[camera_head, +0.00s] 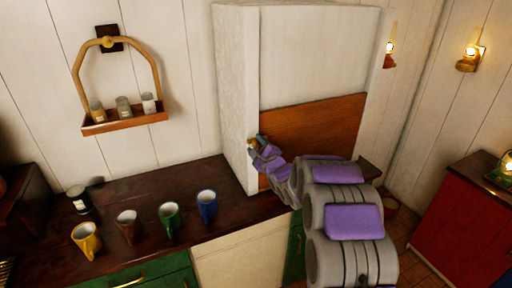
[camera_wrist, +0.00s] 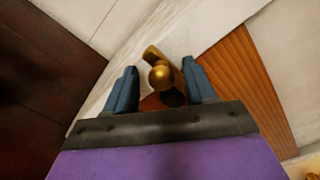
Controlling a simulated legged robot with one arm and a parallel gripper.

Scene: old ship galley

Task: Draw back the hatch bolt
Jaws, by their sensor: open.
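The hatch (camera_head: 320,125) is a brown wooden panel set in a white wall block; its wood also shows in the wrist view (camera_wrist: 246,75). A brass bolt with a round knob (camera_wrist: 160,75) sits at the hatch's left edge. In the head view a small bit of brass (camera_head: 252,143) shows at my gripper's tip. My gripper (camera_head: 260,150) reaches to the hatch's left side. In the wrist view its two blue fingers (camera_wrist: 159,68) are open, one on each side of the knob, with gaps visible. The gripper hides part of the bolt's lower end.
A dark wooden counter (camera_head: 140,205) runs left of the block, with yellow (camera_head: 87,240), brown (camera_head: 128,222), green (camera_head: 170,218) and blue mugs (camera_head: 207,205). A hanging shelf (camera_head: 125,122) holds small jars. A red cabinet (camera_head: 455,220) stands at right.

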